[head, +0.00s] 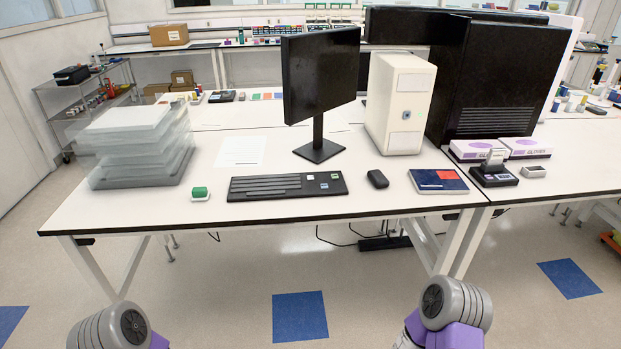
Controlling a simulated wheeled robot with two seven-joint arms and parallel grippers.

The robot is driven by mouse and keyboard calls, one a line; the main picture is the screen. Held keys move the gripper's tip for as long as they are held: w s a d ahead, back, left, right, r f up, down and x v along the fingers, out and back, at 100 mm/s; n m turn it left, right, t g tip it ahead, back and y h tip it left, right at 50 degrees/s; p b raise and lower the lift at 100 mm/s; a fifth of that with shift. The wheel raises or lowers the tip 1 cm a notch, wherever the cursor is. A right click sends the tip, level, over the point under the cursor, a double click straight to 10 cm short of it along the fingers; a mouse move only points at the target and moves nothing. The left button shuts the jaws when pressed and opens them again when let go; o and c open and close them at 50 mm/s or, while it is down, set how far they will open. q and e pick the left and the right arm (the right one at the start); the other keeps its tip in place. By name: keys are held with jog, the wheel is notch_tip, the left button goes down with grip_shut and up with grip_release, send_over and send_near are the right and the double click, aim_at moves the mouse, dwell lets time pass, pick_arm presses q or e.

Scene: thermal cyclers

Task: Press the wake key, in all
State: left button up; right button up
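A black keyboard (270,188) lies near the front edge of the white table, in front of a dark monitor (320,75) on a stand. At its right end are a few small coloured keys: a green one (310,177), a pale blue one (324,185) and a whitish one. Their labels are too small to read, so I cannot tell which is the wake key. Only rounded grey and purple links of my arms show at the bottom edge; both grippers are out of view.
Stacked translucent trays (140,150) stand on the table's left. A black mouse (377,179), a blue and red book (438,181) and a white computer tower (398,103) are on the right. A sheet of paper (240,151) lies behind the keyboard. The floor in front is clear.

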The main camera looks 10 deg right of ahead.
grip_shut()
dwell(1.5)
